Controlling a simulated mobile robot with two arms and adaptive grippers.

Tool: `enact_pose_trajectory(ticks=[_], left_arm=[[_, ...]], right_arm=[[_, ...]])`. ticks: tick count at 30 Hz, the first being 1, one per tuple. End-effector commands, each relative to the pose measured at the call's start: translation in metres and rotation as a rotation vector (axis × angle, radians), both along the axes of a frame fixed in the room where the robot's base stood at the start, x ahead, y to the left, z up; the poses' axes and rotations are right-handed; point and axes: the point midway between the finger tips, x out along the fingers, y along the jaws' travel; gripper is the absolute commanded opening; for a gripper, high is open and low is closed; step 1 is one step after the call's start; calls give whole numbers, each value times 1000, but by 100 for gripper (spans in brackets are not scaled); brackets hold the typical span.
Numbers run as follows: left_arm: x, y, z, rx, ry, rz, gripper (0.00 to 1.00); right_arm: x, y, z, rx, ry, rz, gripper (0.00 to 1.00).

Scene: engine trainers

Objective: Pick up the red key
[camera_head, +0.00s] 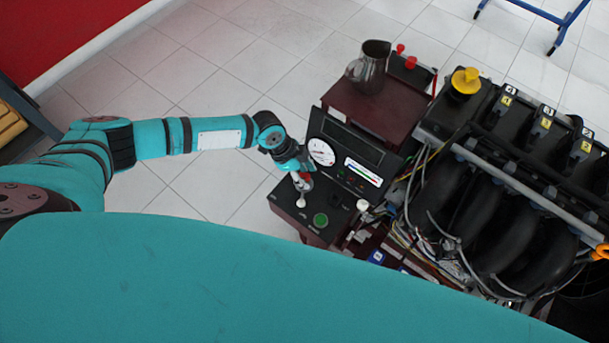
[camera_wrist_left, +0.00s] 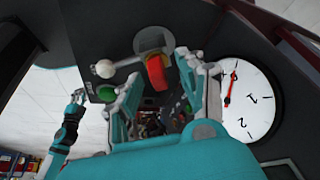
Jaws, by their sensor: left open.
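The red key (camera_wrist_left: 157,72) shows in the left wrist view, standing out from a round grey plate (camera_wrist_left: 168,40) on a dark panel. My left gripper (camera_wrist_left: 160,92) is open. Its two fingers are on either side below the key, and the right finger is close beside it. I cannot tell whether they touch. In the head view my left gripper (camera_head: 302,180) is at the control panel, left of the gauge, and largely covers the key. A small teal arm end, apparently my right gripper (camera_wrist_left: 77,97), shows at the left of the wrist view, too small to read.
The dial gauge (camera_head: 321,152) is right beside the left gripper. A white knob (camera_head: 301,202) and a green button (camera_head: 320,220) are on the panel below. A metal jug (camera_head: 374,61) stands on the dark red stand behind. The engine (camera_head: 500,190) fills the right side.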

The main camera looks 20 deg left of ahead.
Motion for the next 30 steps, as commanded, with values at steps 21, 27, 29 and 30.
enact_pose_trajectory(ticks=[21, 27, 29, 30], left_arm=[[0, 0, 0, 0, 0, 1, 0], [0, 0, 4, -1, -1, 1, 0], [1, 0, 8, -2, -1, 1, 0], [0, 0, 11, -2, -1, 0, 0]], right_arm=[[1, -5, 0, -6, -2, 0, 0], [2, -5, -1, -6, -3, 0, 0], [2, -5, -2, -5, -4, 1, 0], [2, -5, -3, -5, -4, 1, 0]])
